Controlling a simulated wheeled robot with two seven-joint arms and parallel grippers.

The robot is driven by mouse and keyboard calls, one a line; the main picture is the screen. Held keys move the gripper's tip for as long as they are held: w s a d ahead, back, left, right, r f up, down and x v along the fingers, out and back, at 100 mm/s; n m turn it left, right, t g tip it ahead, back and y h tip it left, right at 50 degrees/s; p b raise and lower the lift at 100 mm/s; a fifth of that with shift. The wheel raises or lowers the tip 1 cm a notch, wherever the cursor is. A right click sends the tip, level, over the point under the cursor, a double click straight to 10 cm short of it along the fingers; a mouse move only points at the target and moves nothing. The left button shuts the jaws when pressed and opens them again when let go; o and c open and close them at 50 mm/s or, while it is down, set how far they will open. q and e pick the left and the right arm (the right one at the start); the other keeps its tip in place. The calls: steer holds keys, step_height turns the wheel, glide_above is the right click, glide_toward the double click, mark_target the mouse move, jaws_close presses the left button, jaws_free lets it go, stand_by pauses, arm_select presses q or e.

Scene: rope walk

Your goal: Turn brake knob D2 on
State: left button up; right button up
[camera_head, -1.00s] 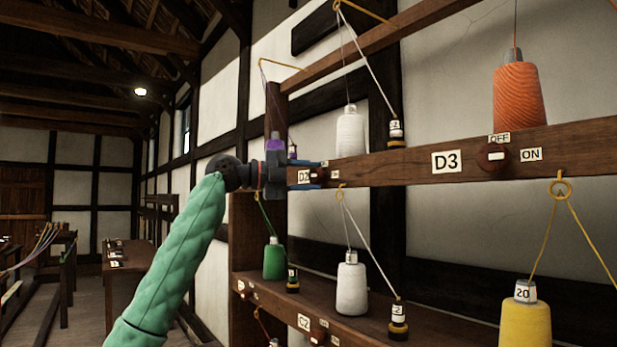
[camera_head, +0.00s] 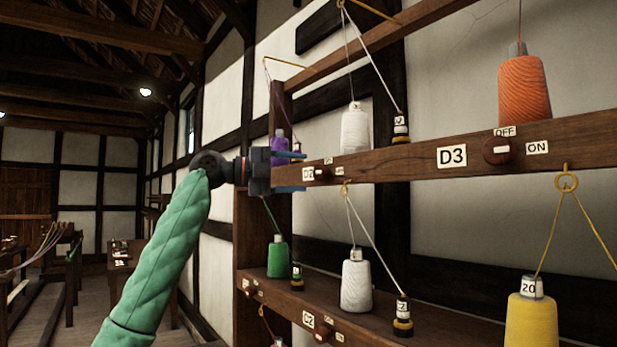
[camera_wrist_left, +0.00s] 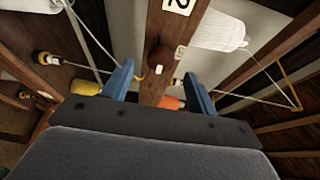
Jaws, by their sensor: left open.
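Brake knob D2 (camera_head: 322,174) is a small round brown knob on the dark wooden rail, just right of its D2 label (camera_head: 308,174). In the left wrist view the knob (camera_wrist_left: 159,57) lies ahead, in line with the gap between the fingers. A small white mark shows at its lower edge there; I cannot tell its setting for sure. My left gripper (camera_head: 290,172) is open, its two blue fingers pointing right toward the knob and apart from it. It also shows in the left wrist view (camera_wrist_left: 160,75), with nothing between the fingers. My right gripper is not in view.
Knob D3 (camera_head: 497,151), with OFF and ON labels, sits farther right on the rail (camera_head: 400,163). An orange spool (camera_head: 524,90), a white spool (camera_head: 355,128) and a purple spool (camera_head: 279,150) stand above. A lower shelf (camera_head: 325,295) holds more spools. Taut cords run between them.

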arm_select(q)
steer(key=v, duration=0.3)
steer(key=shift+a, duration=0.1)
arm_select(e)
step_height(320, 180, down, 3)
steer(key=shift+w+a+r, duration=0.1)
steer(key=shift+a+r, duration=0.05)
